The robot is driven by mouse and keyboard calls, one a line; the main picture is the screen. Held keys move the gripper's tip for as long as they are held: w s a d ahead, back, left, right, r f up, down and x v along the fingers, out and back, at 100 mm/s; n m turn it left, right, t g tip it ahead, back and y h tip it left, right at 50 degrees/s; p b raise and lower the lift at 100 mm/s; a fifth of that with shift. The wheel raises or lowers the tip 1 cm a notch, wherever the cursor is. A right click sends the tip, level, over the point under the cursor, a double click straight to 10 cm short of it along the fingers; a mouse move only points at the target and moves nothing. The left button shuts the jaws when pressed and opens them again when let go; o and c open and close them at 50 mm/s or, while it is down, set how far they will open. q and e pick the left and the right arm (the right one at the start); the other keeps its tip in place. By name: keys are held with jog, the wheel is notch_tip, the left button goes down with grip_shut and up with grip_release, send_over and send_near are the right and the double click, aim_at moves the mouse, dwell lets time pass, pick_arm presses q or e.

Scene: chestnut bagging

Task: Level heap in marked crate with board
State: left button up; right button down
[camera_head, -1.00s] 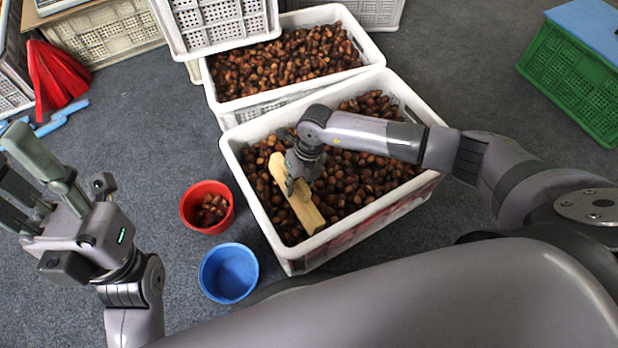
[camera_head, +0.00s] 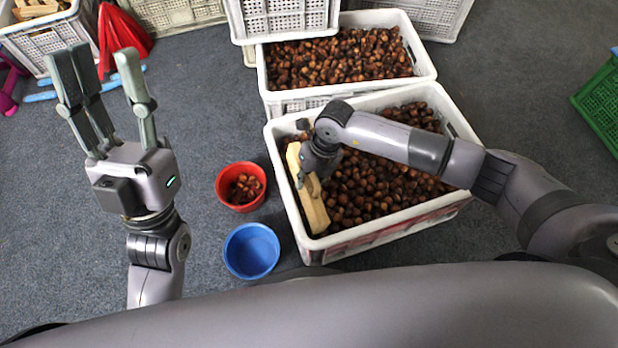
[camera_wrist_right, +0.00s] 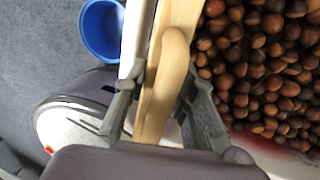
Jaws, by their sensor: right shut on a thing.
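The white crate (camera_head: 462,120) with red marks on its outer front wall stands nearest to me, with a heap of brown chestnuts (camera_head: 385,185) in it. The chestnuts lie over most of the crate, up to its right end. A pale wooden board (camera_head: 315,208) is at the crate's left end, close along the left wall. My right gripper (camera_head: 312,165) is shut on the board. In the right wrist view my right gripper's fingers (camera_wrist_right: 160,90) lie on both sides of the board's rounded grip. My left gripper (camera_head: 100,62) is open and empty, fingers up, left of the crate.
A second white crate of chestnuts (camera_head: 430,68) stands behind. A red bucket (camera_head: 222,196) with some chestnuts and an empty blue bucket (camera_head: 232,262) stand on the floor left of the crate. A green crate (camera_head: 603,105) is at the right edge.

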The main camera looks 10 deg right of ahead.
notch_tip(320, 180, up, 2)
jog(key=shift+r+p, duration=0.1)
jog(key=shift+p, duration=0.85)
notch_tip(320, 180, up, 2)
jog(key=shift+r+p, duration=0.1)
jog(key=shift+p, duration=0.9)
pick_arm(q)
jog(key=w+f+g+y, duration=0.3)
jog(key=w+f+g, duration=0.7)
jog(key=f, duration=0.4)
jog(key=shift+w+d+f+g+y, duration=0.25)
jog(key=shift+d+g+y, duration=0.15)
jog(key=shift+g, duration=0.3)
pick_arm(e)
jog(key=shift+r, duration=0.1)
jog(key=shift+r, duration=0.1)
